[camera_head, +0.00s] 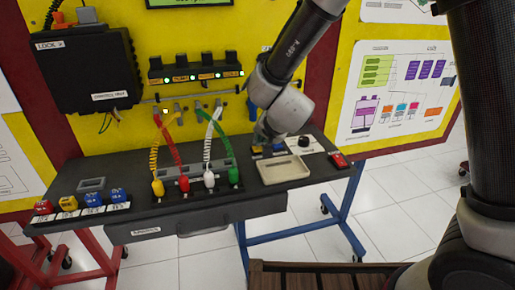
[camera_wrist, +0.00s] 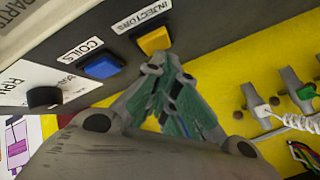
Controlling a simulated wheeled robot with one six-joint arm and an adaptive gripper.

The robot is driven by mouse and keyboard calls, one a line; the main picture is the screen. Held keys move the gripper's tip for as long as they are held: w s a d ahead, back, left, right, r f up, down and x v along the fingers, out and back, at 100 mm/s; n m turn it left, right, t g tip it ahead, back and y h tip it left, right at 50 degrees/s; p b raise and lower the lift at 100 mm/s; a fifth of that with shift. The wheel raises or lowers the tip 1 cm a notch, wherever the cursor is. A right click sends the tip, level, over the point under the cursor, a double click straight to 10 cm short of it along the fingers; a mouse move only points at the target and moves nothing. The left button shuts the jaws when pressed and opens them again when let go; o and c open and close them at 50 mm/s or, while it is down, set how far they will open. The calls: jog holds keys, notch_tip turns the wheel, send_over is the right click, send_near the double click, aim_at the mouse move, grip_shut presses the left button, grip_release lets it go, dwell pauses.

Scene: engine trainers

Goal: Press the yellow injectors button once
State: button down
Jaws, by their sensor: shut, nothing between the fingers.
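The yellow injectors button (camera_wrist: 155,41) sits on the dark panel under a white INJECTORS label in the wrist view. In the head view a small part of the yellow button (camera_head: 257,150) shows beside my gripper. My gripper (camera_wrist: 156,68) is shut and empty, with its fingertips just beside the near edge of the yellow button. I cannot tell whether they touch it. In the head view my gripper (camera_head: 262,139) is low over the bench's back right, partly hidden by my wrist.
A blue COILS button (camera_wrist: 103,66) is beside the yellow one, then a black knob (camera_wrist: 44,97). A beige tray (camera_head: 270,171) lies in front of the buttons and a red device (camera_head: 338,160) to the right. Plugged coloured cables (camera_head: 209,155) stand to the left.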

jog(key=shift+r, duration=0.4)
jog(key=shift+r, duration=2.5)
